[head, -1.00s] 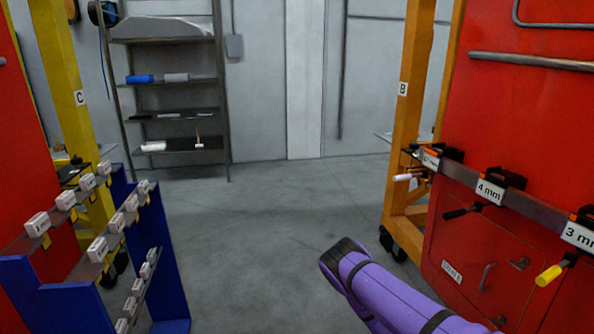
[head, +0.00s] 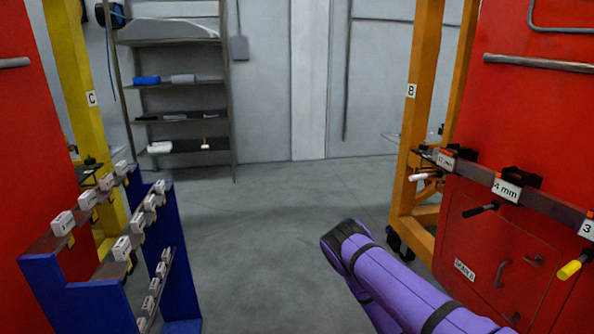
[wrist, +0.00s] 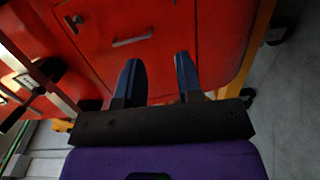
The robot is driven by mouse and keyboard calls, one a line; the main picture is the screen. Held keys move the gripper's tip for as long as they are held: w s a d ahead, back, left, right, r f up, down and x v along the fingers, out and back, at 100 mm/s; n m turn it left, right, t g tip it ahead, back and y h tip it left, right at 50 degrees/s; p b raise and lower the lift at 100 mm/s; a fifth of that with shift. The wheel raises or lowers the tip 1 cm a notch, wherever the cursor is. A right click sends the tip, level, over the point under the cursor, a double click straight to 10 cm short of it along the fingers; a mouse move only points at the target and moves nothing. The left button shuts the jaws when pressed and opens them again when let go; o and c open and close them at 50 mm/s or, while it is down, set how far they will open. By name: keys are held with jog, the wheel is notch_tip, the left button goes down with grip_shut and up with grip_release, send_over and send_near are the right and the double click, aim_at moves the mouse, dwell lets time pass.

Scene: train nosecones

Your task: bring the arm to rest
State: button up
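My gripper (wrist: 158,82) shows in the wrist view with its two dark blue fingers apart and nothing between them. Beyond the fingers is the lower part of a red nosecone with a handle. In the head view my purple arm reaches in from the bottom right, and its gripper end is not visible there. The arm appears apart from the red nosecone (head: 530,130) on the right.
A blue rack (head: 185,270) with several labelled boxes stands at left. An orange frame (head: 422,100) marked B and a yellow frame (head: 72,70) marked C flank clear floor (head: 280,220). Shelves (head: 180,110) stand at the back. Tools with handles hang along the right rail.

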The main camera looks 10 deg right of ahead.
jog(key=a+r+m+g+y, duration=0.2)
jog(key=a+r+y, duration=0.15)
jog(key=r, duration=0.85)
jog(key=a+r+m+g+y, duration=0.1)
jog(key=a+r+m+y, duration=0.2)
jog(key=r, duration=1)
jog(key=a+r+g+y, duration=0.25)
jog(key=a+r, duration=0.25)
jog(key=r, duration=0.7)
jog(key=s+a+r+n+t+y, duration=0.1)
jog(key=s+a+r+t+y, duration=0.15)
jog(key=s+r, duration=0.4)
jog(key=s+a+r+t+y, duration=0.2)
jog(key=s+a+r+y, duration=0.15)
jog(key=r, duration=0.55)
jog(key=s+a+r+n+t+y, duration=0.1)
jog(key=s+a+r+t, duration=0.1)
jog(key=s, duration=0.5)
jog(key=s+a+r+n+t+y, duration=0.1)
jog(key=s+a+r+n+t, duration=0.1)
jog(key=s, duration=0.6)
jog(key=shift+a+r+n+t+y, duration=0.4)
jog(key=shift+a+r, duration=0.65)
jog(key=shift+r, duration=0.75)
